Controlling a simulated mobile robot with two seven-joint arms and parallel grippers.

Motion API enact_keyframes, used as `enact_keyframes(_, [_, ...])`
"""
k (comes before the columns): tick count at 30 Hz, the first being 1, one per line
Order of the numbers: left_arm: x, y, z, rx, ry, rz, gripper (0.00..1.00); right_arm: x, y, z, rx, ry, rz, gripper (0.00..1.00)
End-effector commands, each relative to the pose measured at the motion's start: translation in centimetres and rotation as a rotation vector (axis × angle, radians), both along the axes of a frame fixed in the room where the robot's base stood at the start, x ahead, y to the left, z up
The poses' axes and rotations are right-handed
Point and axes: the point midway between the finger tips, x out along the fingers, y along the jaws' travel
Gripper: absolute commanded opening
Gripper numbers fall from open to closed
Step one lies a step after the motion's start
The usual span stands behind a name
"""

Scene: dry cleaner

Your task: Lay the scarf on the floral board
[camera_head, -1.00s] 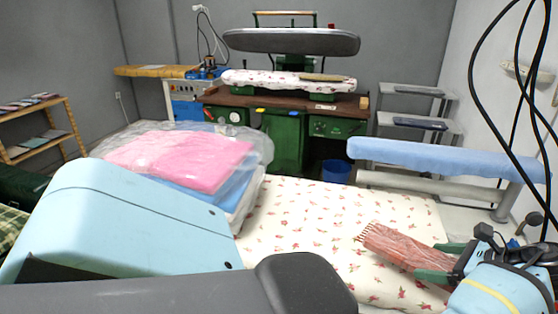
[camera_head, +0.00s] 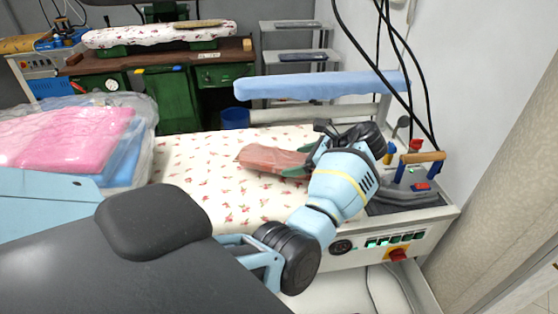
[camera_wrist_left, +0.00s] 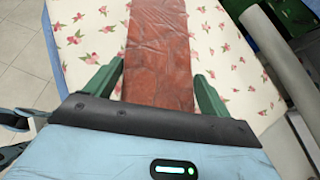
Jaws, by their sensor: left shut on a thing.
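The scarf (camera_head: 262,158) is reddish-brown, a flat folded strip, over the right part of the floral board (camera_head: 195,160). The board has a white cover with red flowers. My left gripper (camera_head: 298,163) is shut on the scarf, with its green fingers on either side of it. In the left wrist view, the scarf (camera_wrist_left: 160,50) runs straight out between the fingers above the floral cover (camera_wrist_left: 240,75). I cannot tell whether the scarf touches the board. The scarf's end near the gripper is hidden. My right gripper is not in view.
Bagged pink and blue laundry (camera_head: 75,140) lies at the board's left. A blue padded arm (camera_head: 310,85) stands behind it. An iron (camera_head: 415,175) sits on the right with hanging black cables (camera_head: 400,95). The board's middle is clear.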

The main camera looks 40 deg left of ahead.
Motion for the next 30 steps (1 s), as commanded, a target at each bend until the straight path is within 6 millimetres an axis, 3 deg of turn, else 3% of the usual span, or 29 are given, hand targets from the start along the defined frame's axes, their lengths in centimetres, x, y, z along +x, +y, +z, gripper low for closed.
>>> enact_keyframes(3, [-0.1,2.6,-0.2,0.002,0.0,0.003,0.57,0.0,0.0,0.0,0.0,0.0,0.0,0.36])
enact_keyframes(9, [-0.2,4.8,-0.5,0.001,0.001,-0.001,0.57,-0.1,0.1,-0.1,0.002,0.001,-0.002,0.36])
enact_keyframes(20, [-0.2,6.2,-0.6,0.001,0.001,0.001,0.57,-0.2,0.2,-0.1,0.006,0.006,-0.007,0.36])
enact_keyframes(25, [-0.3,6.2,-3.5,-0.001,0.007,-0.001,0.57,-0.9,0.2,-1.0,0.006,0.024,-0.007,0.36])
enact_keyframes(30, [-0.2,6.3,-4.2,0.001,0.001,-0.001,0.57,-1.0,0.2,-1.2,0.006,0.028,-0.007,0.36])
